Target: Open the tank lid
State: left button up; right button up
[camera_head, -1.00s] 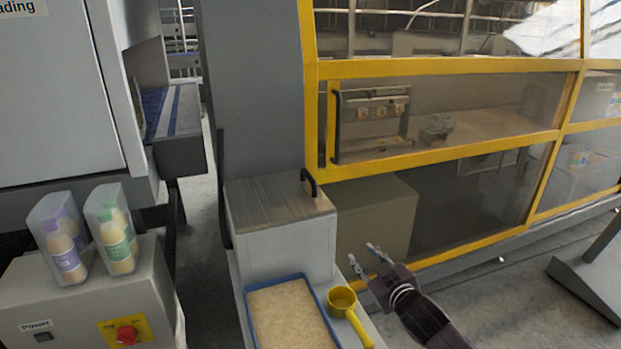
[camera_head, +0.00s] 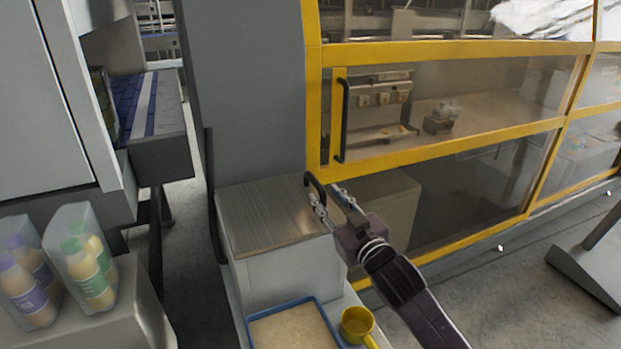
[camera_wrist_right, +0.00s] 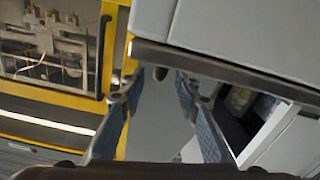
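The tank is a grey box (camera_head: 285,275) with a flat, brushed brown-grey lid (camera_head: 262,218), which lies shut on top. A black curved handle (camera_head: 314,186) stands at the lid's back right corner. My right gripper (camera_head: 326,195) is at this corner, with its two fingers apart and close to the handle. Whether they touch it, I cannot tell. In the right wrist view my open fingers (camera_wrist_right: 157,88) reach toward the lid's dark edge (camera_wrist_right: 235,70), with nothing clearly held between them. My left gripper is not in view.
A blue-rimmed tray (camera_head: 252,333) of pale grains and a yellow scoop (camera_head: 357,324) lie in front of the tank. A yellow-framed machine guard (camera_head: 440,152) stands behind and right. A grey column (camera_head: 243,100) rises behind the lid. Bottles in clear holders (camera_head: 83,262) stand at left.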

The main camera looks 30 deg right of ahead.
aim_at(320, 188)
jog(key=w, duration=0.2)
jog(key=w+p, duration=0.1)
jog(key=w, duration=0.2)
jog(key=shift+w+d+r, duration=0.15)
jog(key=shift+r, duration=0.05)
jog(key=shift+w+f, duration=0.1)
jog(key=shift+w, duration=0.4)
jog(key=c, duration=0.7)
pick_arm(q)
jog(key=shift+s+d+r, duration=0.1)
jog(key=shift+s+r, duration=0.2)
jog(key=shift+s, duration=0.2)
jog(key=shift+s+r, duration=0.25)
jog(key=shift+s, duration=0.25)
pick_arm(e)
grip_shut()
